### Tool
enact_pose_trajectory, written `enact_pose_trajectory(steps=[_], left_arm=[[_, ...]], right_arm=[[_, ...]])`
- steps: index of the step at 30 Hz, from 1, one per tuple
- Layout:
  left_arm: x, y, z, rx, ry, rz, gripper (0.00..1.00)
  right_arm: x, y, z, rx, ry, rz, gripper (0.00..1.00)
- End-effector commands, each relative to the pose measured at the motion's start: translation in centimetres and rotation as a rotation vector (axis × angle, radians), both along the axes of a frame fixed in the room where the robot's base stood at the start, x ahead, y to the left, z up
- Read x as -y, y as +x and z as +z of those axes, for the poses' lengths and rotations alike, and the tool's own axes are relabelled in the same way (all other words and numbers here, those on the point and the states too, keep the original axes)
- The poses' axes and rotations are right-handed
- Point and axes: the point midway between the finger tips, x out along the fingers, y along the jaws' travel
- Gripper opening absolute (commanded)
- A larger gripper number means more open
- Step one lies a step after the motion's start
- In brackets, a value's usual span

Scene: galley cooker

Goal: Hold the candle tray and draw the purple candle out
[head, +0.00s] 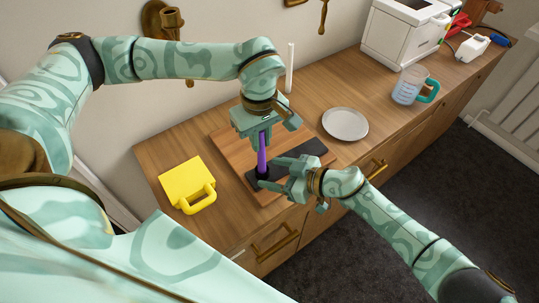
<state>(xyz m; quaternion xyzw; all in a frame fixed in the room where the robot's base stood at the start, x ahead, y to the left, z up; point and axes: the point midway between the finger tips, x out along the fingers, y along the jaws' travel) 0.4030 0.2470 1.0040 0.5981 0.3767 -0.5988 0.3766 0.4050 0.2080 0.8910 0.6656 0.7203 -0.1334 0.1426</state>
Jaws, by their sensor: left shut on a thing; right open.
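The purple candle (262,158) stands roughly upright, with its lower end at the left end of the dark candle tray (308,153). I cannot tell whether that end is still seated in the tray. My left gripper (262,138) comes from above and is shut on the candle's upper part. The tray lies on a wooden board (228,143). My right gripper (266,178) is open at the near side of the tray's left end, beside the candle's foot. Its fingers hide part of the tray, and contact is unclear.
A yellow mug-like block with a handle (183,182) is left of the board. A grey plate (345,124) lies to the right. A measuring jug (408,86) and a white appliance (397,38) stand farther right. A thin white rod (290,68) rises behind my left gripper.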

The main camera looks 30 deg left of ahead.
Motion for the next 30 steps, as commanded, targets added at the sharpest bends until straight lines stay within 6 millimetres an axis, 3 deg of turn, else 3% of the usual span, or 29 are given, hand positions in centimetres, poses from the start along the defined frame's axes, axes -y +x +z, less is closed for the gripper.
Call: enact_pose_trajectory(steps=[6,17,18,23,24,30], left_arm=[[0.0,0.0,0.0,0.0,0.0,0.001,0.0],[0.0,0.0,0.0,0.0,0.0,0.0,0.0],[0.0,0.0,0.0,0.0,0.0,0.0,0.0],[0.0,0.0,0.0,0.0,0.0,0.0,0.0],[0.0,0.0,0.0,0.0,0.0,0.0,0.0],[0.0,0.0,0.0,0.0,0.0,0.0,0.0]], right_arm=[[-1.9,0.0,-0.8,-0.001,0.0,-0.003,0.61],[-2.3,-0.1,-1.0,0.001,0.0,-0.002,0.61],[-2.3,-0.1,-1.0,0.001,0.0,-0.002,0.58],[-2.3,-0.1,-1.0,0.002,0.0,-0.001,0.14],[-2.3,-0.1,-1.0,0.002,0.0,-0.001,0.1],[-2.3,-0.1,-1.0,0.002,0.0,-0.002,0.1]])
